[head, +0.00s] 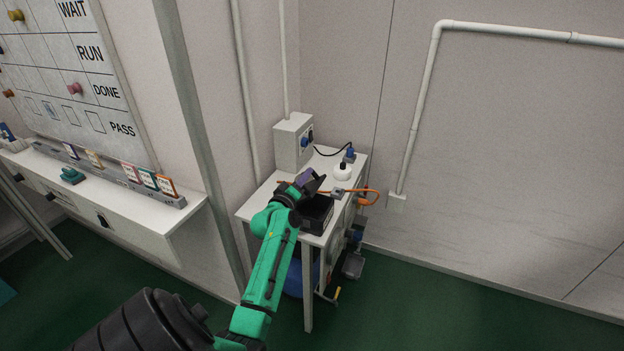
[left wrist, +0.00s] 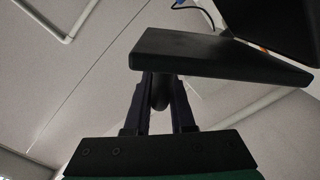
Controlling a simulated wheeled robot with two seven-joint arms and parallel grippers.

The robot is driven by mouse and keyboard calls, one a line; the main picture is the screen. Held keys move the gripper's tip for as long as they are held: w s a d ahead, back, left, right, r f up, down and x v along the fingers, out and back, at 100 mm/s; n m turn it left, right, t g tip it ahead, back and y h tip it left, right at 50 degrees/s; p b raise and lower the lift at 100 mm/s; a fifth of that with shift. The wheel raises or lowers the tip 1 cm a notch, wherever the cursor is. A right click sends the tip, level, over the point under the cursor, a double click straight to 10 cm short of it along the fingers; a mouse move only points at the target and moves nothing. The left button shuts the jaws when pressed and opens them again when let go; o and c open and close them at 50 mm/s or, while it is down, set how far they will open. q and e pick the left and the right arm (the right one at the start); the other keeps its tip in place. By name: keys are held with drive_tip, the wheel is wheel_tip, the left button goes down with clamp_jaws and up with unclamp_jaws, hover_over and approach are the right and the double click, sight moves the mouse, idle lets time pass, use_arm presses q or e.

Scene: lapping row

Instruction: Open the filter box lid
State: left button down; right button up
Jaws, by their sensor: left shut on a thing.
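The black filter box (head: 317,215) stands near the front corner of a small white table in the head view. My left gripper (head: 308,181) is just above it, reaching in from the lower left. In the left wrist view, my left gripper (left wrist: 160,95) is shut on a dark round grip under a flat dark slab, the filter box lid (left wrist: 200,55). A larger dark body, apparently the filter box (left wrist: 275,22), shows behind the slab at upper right. The lid looks tilted against it; whether one edge still touches is hidden. My right gripper is out of view.
A blue drum (head: 293,280) is below. A shelf with coloured cards (head: 148,179) is at left. The floor at right is clear.

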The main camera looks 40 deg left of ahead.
use_arm(q)
drive_tip(key=s+a+n+b, duration=0.1)
drive_tip(key=s+a+n, duration=0.1)
drive_tip(key=a+n, duration=0.6)
drive_tip(key=shift+s+n, duration=0.4)
drive_tip(key=shift+n, duration=0.2)
drive_tip(key=shift+a, duration=0.15)
